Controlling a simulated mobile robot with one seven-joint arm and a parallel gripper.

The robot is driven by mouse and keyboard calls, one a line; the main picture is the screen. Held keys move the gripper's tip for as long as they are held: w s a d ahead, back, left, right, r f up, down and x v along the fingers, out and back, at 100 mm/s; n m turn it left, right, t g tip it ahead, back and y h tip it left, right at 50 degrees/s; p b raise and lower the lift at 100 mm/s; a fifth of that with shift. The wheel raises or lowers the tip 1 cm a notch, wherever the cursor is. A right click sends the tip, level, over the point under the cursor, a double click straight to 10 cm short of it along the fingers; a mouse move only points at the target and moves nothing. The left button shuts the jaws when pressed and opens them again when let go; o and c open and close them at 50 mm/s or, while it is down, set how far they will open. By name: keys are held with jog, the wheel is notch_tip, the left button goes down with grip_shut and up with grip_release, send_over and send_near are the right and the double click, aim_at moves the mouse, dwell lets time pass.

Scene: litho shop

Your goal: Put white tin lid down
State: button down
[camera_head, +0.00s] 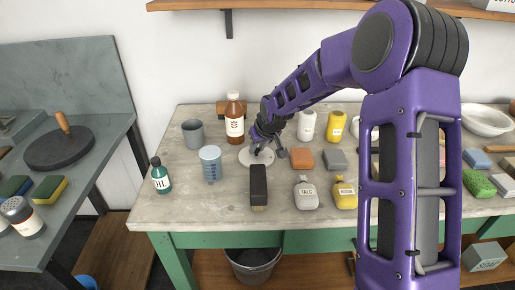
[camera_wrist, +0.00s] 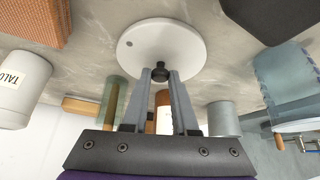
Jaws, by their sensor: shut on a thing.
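The white tin lid (camera_head: 247,159) is a round white disc with a black knob, at the middle of the stone-topped table (camera_head: 185,220). My gripper (camera_head: 261,149) is above the lid and partly covers it in the head view. In the wrist view the two grey fingers of my gripper (camera_wrist: 160,76) are shut on the black knob, and the lid (camera_wrist: 165,40) spreads out flat beyond them. The lid looks level and very close to the tabletop. I cannot tell whether it touches the table.
A grey cup (camera_head: 193,134) is at back left. The table's front left is clear.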

jog(key=shift+f, duration=0.15)
jog(key=c, duration=0.7)
grip_release()
jog(key=shift+r, duration=0.2)
jog(key=shift+d+r, duration=0.1)
jog(key=shift+r, duration=0.15)
jog(key=p+v, duration=0.2)
jog(key=v, duration=0.9)
jog(key=shift+s+r, duration=0.25)
